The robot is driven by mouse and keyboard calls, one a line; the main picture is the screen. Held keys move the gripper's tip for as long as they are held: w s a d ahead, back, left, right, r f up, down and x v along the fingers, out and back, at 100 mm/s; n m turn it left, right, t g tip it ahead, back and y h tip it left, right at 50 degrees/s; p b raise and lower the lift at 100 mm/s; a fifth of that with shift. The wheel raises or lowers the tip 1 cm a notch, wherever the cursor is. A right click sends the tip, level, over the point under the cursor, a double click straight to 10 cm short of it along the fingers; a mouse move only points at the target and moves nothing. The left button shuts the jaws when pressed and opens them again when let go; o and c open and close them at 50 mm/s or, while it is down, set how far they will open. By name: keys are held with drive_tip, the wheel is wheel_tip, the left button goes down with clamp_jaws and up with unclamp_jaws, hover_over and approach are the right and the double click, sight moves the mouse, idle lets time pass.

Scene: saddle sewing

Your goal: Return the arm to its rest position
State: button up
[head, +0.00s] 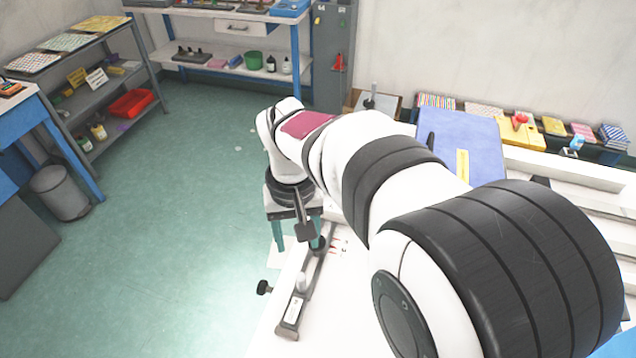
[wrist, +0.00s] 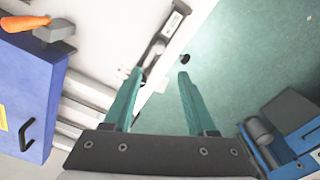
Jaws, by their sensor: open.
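My gripper (head: 299,244) hangs over the left edge of the white bench (head: 262,335) in the head view, below my bent arm. Its two teal fingers are apart, with nothing seen between them. In the wrist view my gripper (wrist: 160,75) is open over the bench edge, with the green floor to the right. A dark bar-shaped fixture (head: 292,314) lies along the bench edge; it also shows beyond the fingers in the wrist view (wrist: 164,35). I cannot tell whether anything touches it. My arm hides much of the bench.
A blue case (head: 465,140) stands on the bench behind my arm. A grey shelf with a red bin (head: 132,103) and a grey waste bin (head: 62,192) stand left.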

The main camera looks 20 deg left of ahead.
drive_tip(key=s+d+r+m, duration=0.2)
drive_tip(key=d, duration=0.4)
drive_tip(key=s+d+r+m, duration=0.2)
drive_tip(key=d, duration=0.3)
drive_tip(key=s+d+f+m+y, duration=0.1)
drive_tip(key=s+d+m, duration=0.6)
drive_tip(key=s+d, duration=0.3)
drive_tip(key=s, duration=0.3)
drive_tip(key=shift+f+y, duration=0.4)
